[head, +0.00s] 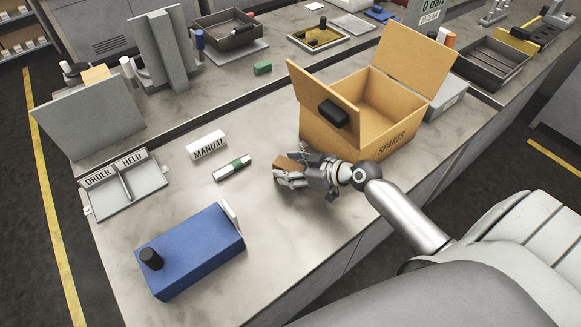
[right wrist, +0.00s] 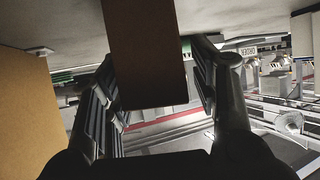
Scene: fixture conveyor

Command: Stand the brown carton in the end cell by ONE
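A small brown carton (head: 289,163) is between the fingers of my right gripper (head: 292,174), above the grey worktop just left of the open cardboard box. In the right wrist view the brown carton (right wrist: 146,50) sits between the two dark fingers of the right gripper (right wrist: 155,88), which look closed on its sides. The fingers hide part of the carton in the head view. A grey two-cell tray (head: 142,190) marked ORDER and HELD lies at the left of the worktop. I see no label reading ONE. My left gripper is not in view.
An open cardboard box marked SPARES (head: 391,145) stands right behind my right gripper. A blue box (head: 200,255), a white MANUAL block (head: 207,145) and a green-banded white piece (head: 232,167) are on the worktop. The worktop's front middle is clear.

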